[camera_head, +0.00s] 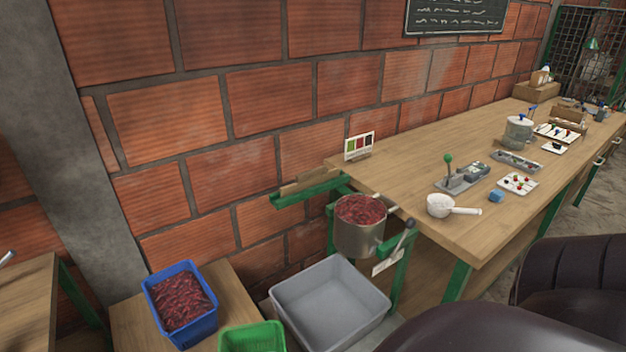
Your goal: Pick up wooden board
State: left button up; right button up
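A narrow wooden board (309,182) rests in a green bracket (310,191) against the brick wall. It is left of the long table's near corner and above the grey bin. It looks like a thin, light brown strip standing on its long edge. Neither of my grippers shows in this view, so their state and their distance from the board are hidden.
A steel hopper of red fruit (360,226) with a crank stands just below and right of the board. A grey bin (330,300), a blue crate (181,304) and a green crate (252,338) stand below. The long wooden table (420,165) carries a white pan (440,205) and small tools.

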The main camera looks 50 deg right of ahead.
aim_at(306, 179)
jog(key=k+l+u, duration=0.35)
jog(key=k+l, duration=0.45)
jog(key=l, duration=0.1)
